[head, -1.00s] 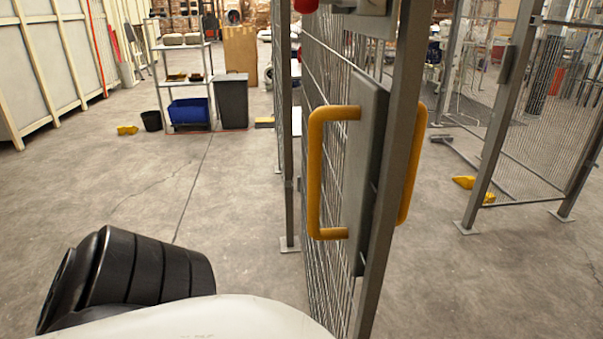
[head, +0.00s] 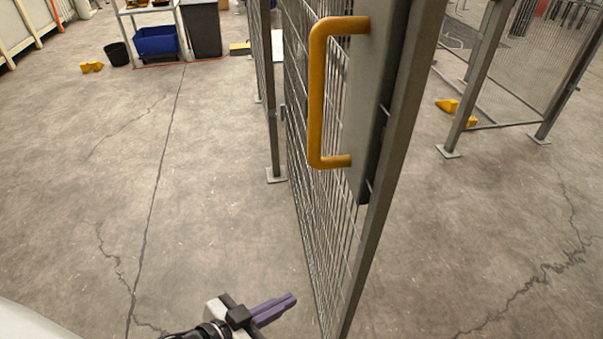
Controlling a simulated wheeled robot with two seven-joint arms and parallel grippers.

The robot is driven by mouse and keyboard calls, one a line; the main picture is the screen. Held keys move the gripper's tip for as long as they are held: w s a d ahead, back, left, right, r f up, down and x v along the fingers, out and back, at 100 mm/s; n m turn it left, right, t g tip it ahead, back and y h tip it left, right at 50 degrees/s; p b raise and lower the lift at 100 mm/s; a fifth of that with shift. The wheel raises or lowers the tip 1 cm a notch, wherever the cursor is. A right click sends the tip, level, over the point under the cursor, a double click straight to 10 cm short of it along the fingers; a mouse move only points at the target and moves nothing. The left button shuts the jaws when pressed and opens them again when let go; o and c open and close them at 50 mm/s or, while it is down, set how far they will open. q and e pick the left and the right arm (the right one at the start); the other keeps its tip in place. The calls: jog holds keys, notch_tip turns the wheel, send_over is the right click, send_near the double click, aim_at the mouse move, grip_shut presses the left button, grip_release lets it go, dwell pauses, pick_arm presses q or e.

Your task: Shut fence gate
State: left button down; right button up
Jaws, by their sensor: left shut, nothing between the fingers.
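The fence gate (head: 305,165) is a grey wire-mesh panel in a metal frame, standing open in the middle of the head view, seen at a steep angle. A yellow handle (head: 317,95) is fixed to a grey plate near its free edge. My left gripper (head: 290,299) is low in the view, left of the gate's lower part. Its purple fingers are shut and empty and point right toward the mesh, seemingly apart from it. My right gripper is not in view.
A fence post (head: 271,100) with a foot plate stands behind the gate. More fencing (head: 480,75) stands at the right. A blue bin (head: 156,41), a grey bin (head: 202,28) and a black bucket (head: 117,54) are far back left. The floor left of the gate is clear.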

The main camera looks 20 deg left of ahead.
pick_arm(q)
jog(key=w+a+r+m+h, duration=0.3)
jog(key=w+r+m+h, duration=0.15)
jog(key=r, duration=0.65)
jog(key=m+g+h, duration=0.2)
jog(key=m+h, duration=0.1)
jog(key=h, duration=0.2)
send_near(341, 178)
jog(key=v, duration=0.7)
jog(key=b+x, duration=0.1)
jog(key=x, duration=1.1)
jog(key=shift+b, duration=0.4)
jog(key=shift+w+d, duration=0.45)
jog(key=shift+d, duration=0.1)
jog(key=shift+f, duration=0.1)
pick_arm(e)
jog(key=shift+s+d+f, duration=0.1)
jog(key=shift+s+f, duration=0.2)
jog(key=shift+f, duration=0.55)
pick_arm(q)
jog(key=shift+d, duration=0.1)
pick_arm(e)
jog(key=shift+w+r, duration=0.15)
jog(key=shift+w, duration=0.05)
